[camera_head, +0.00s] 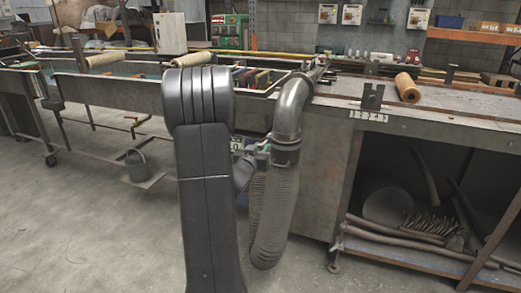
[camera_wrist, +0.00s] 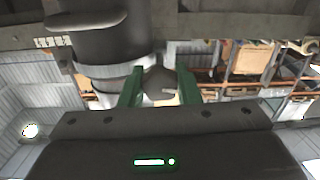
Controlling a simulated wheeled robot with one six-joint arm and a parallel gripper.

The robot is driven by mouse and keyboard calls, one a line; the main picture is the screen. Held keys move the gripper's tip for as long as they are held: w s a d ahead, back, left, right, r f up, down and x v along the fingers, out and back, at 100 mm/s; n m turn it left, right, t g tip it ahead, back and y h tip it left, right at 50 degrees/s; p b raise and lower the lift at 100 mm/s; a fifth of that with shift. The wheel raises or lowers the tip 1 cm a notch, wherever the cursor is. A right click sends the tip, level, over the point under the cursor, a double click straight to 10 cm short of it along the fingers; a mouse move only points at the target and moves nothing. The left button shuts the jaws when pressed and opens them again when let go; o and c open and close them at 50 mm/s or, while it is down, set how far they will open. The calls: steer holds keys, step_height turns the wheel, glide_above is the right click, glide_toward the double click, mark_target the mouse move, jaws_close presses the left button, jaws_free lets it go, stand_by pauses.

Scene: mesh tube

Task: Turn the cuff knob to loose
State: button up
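The grey metal duct (camera_head: 290,105) bends down from the bench edge to a cuff (camera_head: 286,143), with a ribbed mesh tube (camera_head: 273,205) hanging below it. In the wrist view the cuff band (camera_wrist: 110,68) shows at upper left. A grey knob (camera_wrist: 158,84) stands out from it at the middle. My gripper (camera_wrist: 160,72) has its two green fingers apart, one on each side of the knob. I cannot tell whether they touch it. In the head view my gripper (camera_head: 262,149) is at the cuff, largely hidden by my arm. The knob's setting is not readable.
The bench (camera_head: 320,125) runs along behind the tube. A shelf (camera_head: 400,250) with hoses and loose items lies under it at right. A grey bucket (camera_head: 136,165) stands on a low plate at left. The floor (camera_head: 90,235) at front left is clear.

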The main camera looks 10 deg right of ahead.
steer(key=c, duration=0.3)
steer(key=shift+r+n+p, duration=0.1)
steer(key=shift+n+p, duration=0.6)
steer(key=shift+n, duration=0.6)
steer(key=o, duration=1)
steer(key=shift+c, duration=0.2)
steer(key=v, duration=1.3)
steer(key=shift+s+a, duration=0.3)
